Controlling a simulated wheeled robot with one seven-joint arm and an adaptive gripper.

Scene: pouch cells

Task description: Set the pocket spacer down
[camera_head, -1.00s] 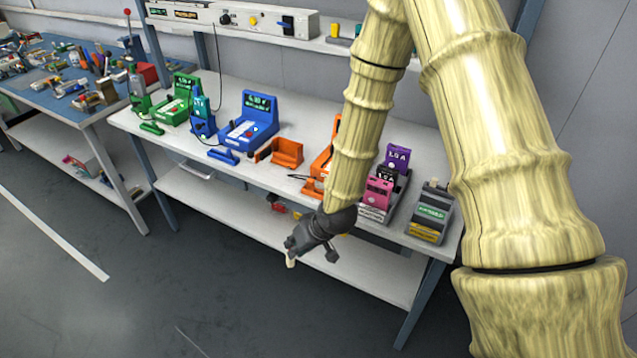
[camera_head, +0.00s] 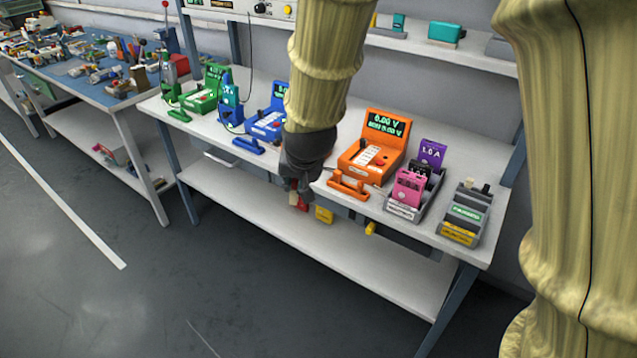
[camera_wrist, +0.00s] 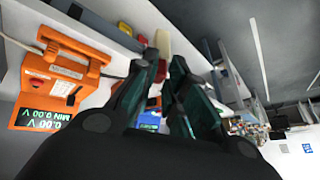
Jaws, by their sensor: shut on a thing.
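My gripper (camera_head: 293,187) points down in front of the front edge of the workbench, above the lower shelf. Its fingers (camera_wrist: 165,72) are shut on a small cream block, which I take for the pocket spacer (camera_head: 293,198). In the wrist view the spacer (camera_wrist: 163,42) sticks out past the fingertips. Most of it is hidden between the fingers in the head view. It looks clear of the bench and shelf.
An orange tester (camera_head: 370,152), a pink block (camera_head: 408,188) in a grey tray and a grey holder (camera_head: 465,215) stand on the bench (camera_head: 345,207). Blue and green testers (camera_head: 208,92) stand left. Red and yellow (camera_head: 324,215) items lie low behind my gripper.

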